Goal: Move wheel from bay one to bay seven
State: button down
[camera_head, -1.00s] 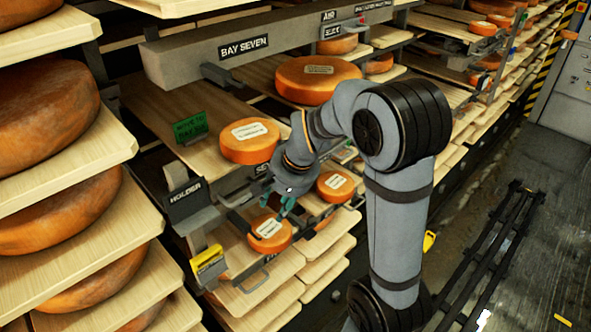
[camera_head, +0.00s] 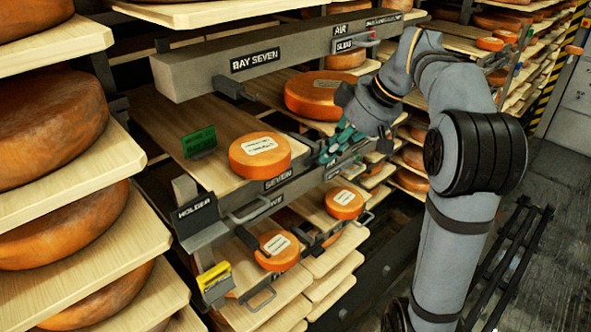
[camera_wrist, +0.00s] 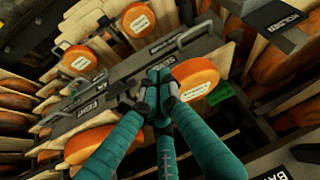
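An orange wheel with a white label (camera_head: 260,155) lies flat on the wooden shelf board (camera_head: 172,122) above the SEVEN plate (camera_head: 278,179) and below the BAY SEVEN beam (camera_head: 290,50). My gripper (camera_head: 330,154), with teal fingers, is to the right of this wheel, in front of the rack's metal rail, and apart from the wheel. In the wrist view, the fingertips (camera_wrist: 157,78) come together with nothing visible between them. That view also shows an orange wheel (camera_wrist: 195,78) just right of the fingertips. I cannot make out a bay one label.
A larger wheel (camera_head: 318,93) lies behind my gripper. Smaller wheels (camera_head: 277,250) and (camera_head: 344,203) sit on lower boards. A green sign (camera_head: 199,142) stands on the shelf; a HOLDER bracket (camera_head: 198,212) and yellow tag (camera_head: 214,277) jut out at left. The aisle floor (camera_head: 553,205) is at right.

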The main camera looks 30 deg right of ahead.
aim_at(285, 169)
jog(key=w+a+f+p, duration=0.2)
jog(key=w+a+f, duration=0.2)
jog(key=w+f, duration=0.3)
jog(key=shift+w+a+f+p, duration=0.3)
jog(key=shift+f+p, duration=0.05)
jog(key=shift+f, duration=0.15)
jog(key=shift+w+a+b, duration=0.5)
jog(key=shift+w+a, duration=0.15)
jog(key=shift+w, duration=0.35)
jog(key=shift+s, duration=0.1)
